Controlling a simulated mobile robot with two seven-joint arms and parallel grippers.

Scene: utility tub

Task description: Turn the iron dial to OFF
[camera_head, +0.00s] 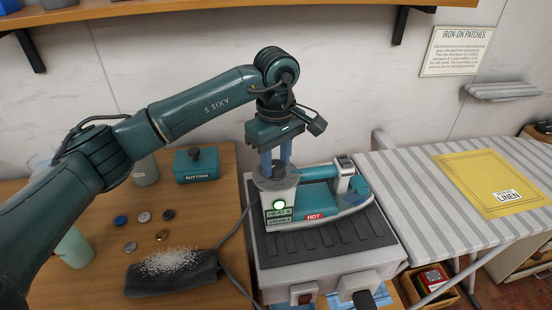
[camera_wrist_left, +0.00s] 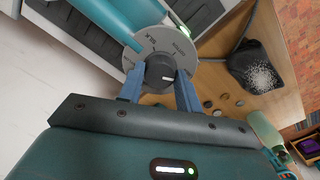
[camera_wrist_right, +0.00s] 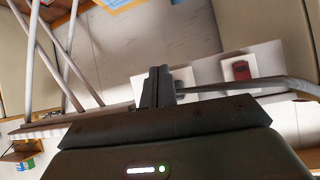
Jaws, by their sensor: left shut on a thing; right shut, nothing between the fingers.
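The iron (camera_head: 318,195) has a teal handle and a red HOT label, and it rests on a dark ribbed pad on its stand (camera_head: 280,250). A green light glows on its front panel. The dark round dial (camera_head: 278,172) sits on top of a grey disc, and in the left wrist view the dial (camera_wrist_left: 160,72) shows a white mark and the disc has printed words, too small to read fully. My left gripper (camera_head: 277,160) points down with its blue fingers shut on the dial's sides. My right gripper (camera_wrist_right: 158,82) is shut and empty, away from the iron.
A striped ironing board (camera_head: 420,215) stands at right with a yellow LINEN sheet (camera_head: 492,182). A cord runs beside the stand. A shelf overhangs above.

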